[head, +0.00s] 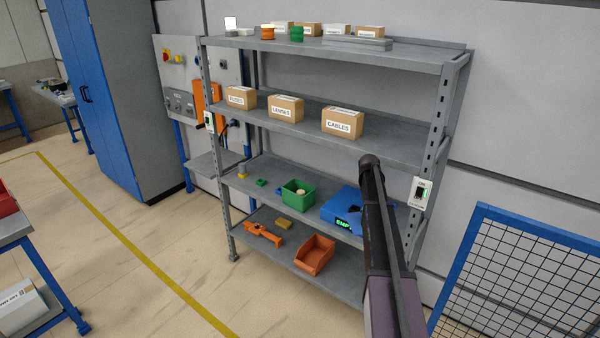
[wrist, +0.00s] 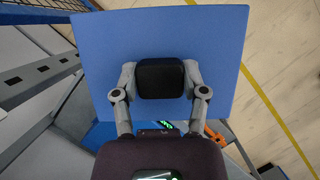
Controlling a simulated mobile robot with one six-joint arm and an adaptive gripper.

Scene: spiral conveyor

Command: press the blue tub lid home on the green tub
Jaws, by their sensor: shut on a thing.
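In the wrist view my gripper (wrist: 160,80) is shut on the black handle (wrist: 160,78) of the blue tub lid (wrist: 212,40), a broad flat blue plate. In the head view my arm hides the gripper, and I cannot clearly make out the lid there. The green tub (head: 298,196) stands open on the third shelf down, with a small pale thing inside. It is left of my arm. The lid is apart from the tub. The tub is not visible in the wrist view.
A blue unit with a lit green display (head: 347,223) sits right of the tub; its display shows below the lid in the wrist view. The shelf above holds cardboard boxes (head: 286,108). An orange bin (head: 315,255) is below. A blue-framed mesh fence (head: 520,270) stands right.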

